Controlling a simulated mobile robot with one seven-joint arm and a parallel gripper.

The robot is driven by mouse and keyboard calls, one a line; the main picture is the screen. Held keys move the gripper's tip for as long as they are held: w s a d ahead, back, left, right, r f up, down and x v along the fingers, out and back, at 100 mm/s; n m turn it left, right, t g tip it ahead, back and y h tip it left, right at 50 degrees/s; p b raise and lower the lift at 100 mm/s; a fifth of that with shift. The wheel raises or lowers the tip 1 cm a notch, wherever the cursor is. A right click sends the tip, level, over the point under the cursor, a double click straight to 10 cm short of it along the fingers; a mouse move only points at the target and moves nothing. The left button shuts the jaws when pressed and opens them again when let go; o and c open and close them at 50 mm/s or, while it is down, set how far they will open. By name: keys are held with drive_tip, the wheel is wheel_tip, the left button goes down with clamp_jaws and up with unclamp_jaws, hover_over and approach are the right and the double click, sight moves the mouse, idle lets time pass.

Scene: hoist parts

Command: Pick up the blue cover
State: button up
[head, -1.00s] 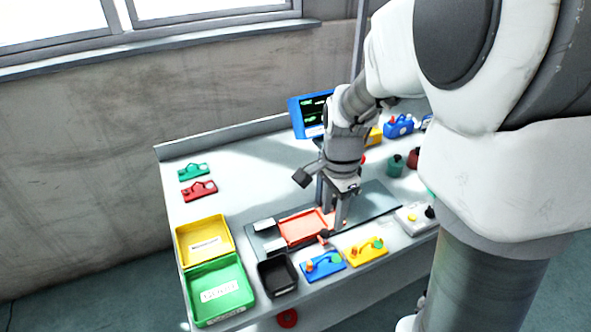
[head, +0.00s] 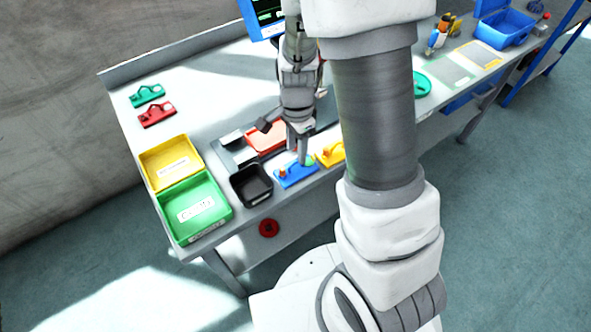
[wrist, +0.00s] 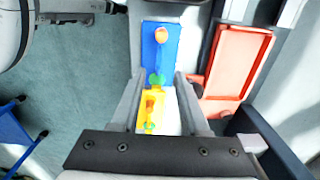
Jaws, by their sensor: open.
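The blue cover (head: 291,178) lies flat near the table's front edge, with a raised blue handle, an orange knob and a green knob. My gripper (head: 303,158) is open and empty above its right part, partly hiding it in the head view. In the wrist view the blue cover (wrist: 172,41) lies ahead of my open gripper (wrist: 160,78), its green-knob end near the fingertips. I cannot tell whether the fingers touch it.
A yellow cover (head: 330,155) lies just right of the blue one; it also shows between the fingers in the wrist view (wrist: 151,97). A black bin (head: 251,197) stands at left, and a red tray (head: 262,138) lies behind. Green (head: 225,212) and yellow (head: 146,160) trays are further left.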

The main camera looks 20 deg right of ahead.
sight(296, 161)
wheel_tip(296, 161, down, 5)
drive_tip(key=shift+s+a+f+b, duration=0.1)
drive_tip(key=shift+s+a+b, duration=0.05)
drive_tip(key=shift+b, duration=0.35)
drive_tip(key=shift+c, duration=0.3)
clamp_jaws()
idle(0.8)
